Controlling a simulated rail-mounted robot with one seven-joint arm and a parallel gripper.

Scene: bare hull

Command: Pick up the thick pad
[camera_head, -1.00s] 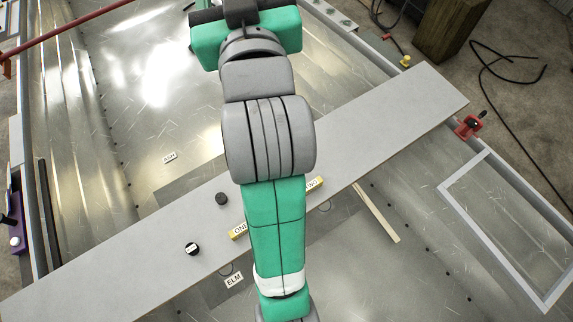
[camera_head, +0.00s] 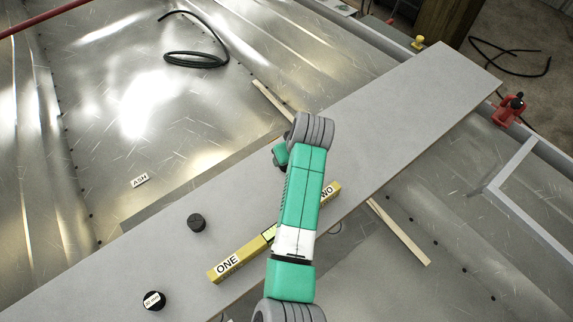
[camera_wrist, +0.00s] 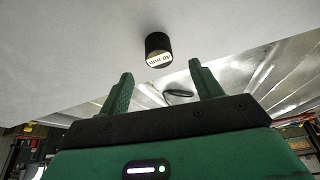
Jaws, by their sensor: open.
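Two short black round pads stand on the grey plank in the head view. One pad (camera_head: 196,222) shows no label from there; the other pad (camera_head: 153,301), nearer the bottom edge, has a white label with small print. In the wrist view, which is upside down, a black pad (camera_wrist: 158,46) with a white label stands on the plank, just beyond and between my fingertips. I cannot tell for sure which of the two it is. My gripper (camera_wrist: 161,69) is open, with nothing between its fingers. Its fingers do not show in the head view.
The grey plank (camera_head: 400,98) crosses the metal hull floor diagonally. A yellow bar marked ONE (camera_head: 228,263) and TWO (camera_head: 328,193) lies on it, partly behind my arm.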

